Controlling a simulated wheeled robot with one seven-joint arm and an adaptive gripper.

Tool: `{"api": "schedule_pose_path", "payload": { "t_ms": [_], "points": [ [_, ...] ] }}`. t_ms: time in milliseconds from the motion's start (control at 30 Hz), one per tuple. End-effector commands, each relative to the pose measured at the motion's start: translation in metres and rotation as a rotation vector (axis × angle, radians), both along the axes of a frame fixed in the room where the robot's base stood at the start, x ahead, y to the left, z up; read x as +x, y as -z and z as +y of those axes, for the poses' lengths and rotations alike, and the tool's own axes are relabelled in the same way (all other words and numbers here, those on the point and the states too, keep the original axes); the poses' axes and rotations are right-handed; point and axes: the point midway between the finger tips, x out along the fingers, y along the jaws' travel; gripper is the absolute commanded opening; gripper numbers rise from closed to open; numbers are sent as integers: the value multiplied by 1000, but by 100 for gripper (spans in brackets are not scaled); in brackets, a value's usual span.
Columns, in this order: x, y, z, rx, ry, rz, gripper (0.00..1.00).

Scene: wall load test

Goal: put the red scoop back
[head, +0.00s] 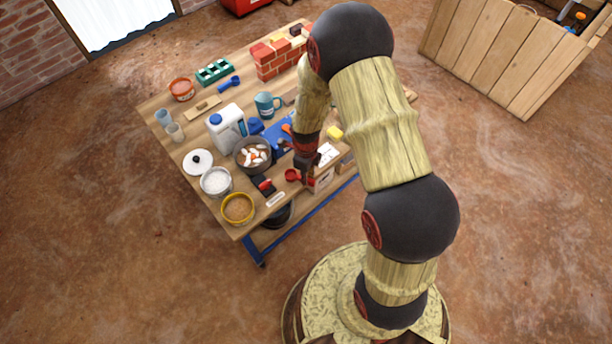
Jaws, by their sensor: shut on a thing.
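The red scoop (292,175) is near the front right edge of the workbench, its round bowl showing to the left of my gripper. My gripper (306,178) points down and is shut on the scoop's handle end, which the fingers partly hide. I cannot tell whether the scoop touches the bench top or hangs just above it. A white bowl of white material (215,182) and a yellow-rimmed bowl of tan grainy material (237,208) stand at the front left of the bench.
A white box (322,181) is close to the right of my gripper. A dark pot with pale pieces (253,154), a white jug (226,127) and a black-and-red item (264,186) are to the left. A small brick wall (277,58) stands at the back.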

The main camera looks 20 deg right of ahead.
Motion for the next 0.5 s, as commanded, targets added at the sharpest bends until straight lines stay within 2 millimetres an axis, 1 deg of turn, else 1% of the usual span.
{"api": "schedule_pose_path", "payload": {
  "t_ms": [500],
  "points": [
    [0, 5, 0, 0, 0, 0, 0]
  ]
}}
